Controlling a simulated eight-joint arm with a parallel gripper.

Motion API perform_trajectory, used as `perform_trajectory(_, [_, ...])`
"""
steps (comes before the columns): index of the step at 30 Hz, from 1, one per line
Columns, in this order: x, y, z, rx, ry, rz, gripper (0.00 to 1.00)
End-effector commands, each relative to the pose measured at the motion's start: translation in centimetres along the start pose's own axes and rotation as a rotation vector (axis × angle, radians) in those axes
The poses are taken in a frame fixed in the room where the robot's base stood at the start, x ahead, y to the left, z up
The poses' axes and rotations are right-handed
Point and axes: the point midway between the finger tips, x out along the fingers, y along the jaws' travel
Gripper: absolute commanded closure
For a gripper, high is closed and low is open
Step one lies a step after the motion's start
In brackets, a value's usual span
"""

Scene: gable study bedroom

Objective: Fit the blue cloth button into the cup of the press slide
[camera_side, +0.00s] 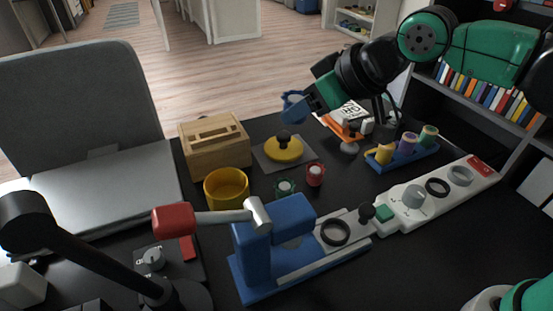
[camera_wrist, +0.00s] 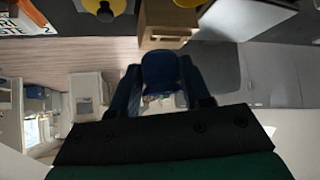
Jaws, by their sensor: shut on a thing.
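My gripper (camera_side: 300,108) is raised above the far side of the black desk, beyond the yellow knobbed disc. It is shut on the blue cloth button (camera_wrist: 160,72), which shows between the two fingers in the wrist view. In the side view the button (camera_side: 291,98) is small and partly hidden by the fingers. The blue press (camera_side: 262,252) stands at the front middle of the desk, with a red-ended lever. Its slide (camera_side: 357,223) sticks out to the right, and a dark round cup (camera_side: 335,232) sits on it. The gripper is well above and behind the cup.
A green button (camera_side: 285,187) and a red button (camera_side: 315,175) stand behind the press. Nearby are a yellow bowl (camera_side: 227,187), a wooden box (camera_side: 214,144), the yellow disc (camera_side: 284,149), a blue spool tray (camera_side: 404,153) and a white strip (camera_side: 440,195). A black lamp arm crosses the front left.

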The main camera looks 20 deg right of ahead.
Motion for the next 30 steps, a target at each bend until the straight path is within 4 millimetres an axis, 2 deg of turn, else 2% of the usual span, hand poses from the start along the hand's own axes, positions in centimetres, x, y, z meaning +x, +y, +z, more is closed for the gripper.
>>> perform_trajectory(1, [-0.1, 2.9, 0.4, 0.043, 0.000, 0.041, 1.00])
perform_trajectory(6, [-1.5, 10.8, 2.6, 0.152, -0.001, 0.151, 1.00])
perform_trajectory(10, [-3.0, 15.4, 4.5, 0.221, 0.000, 0.220, 1.00])
perform_trajectory(12, [-3.8, 17.1, 5.4, 0.249, 0.000, 0.248, 1.00])
perform_trajectory(15, [-4.7, 18.7, 6.4, 0.276, -0.001, 0.276, 1.00])
perform_trajectory(19, [-5.2, 19.5, 7.0, 0.284, -0.001, 0.283, 1.00])
perform_trajectory(23, [-4.9, 18.4, 6.8, 0.210, 0.000, 0.208, 1.00])
perform_trajectory(26, [-4.5, 16.1, 6.3, 0.081, 0.001, 0.076, 1.00])
perform_trajectory(30, [-4.5, 11.4, 5.2, -0.196, 0.003, -0.206, 1.00])
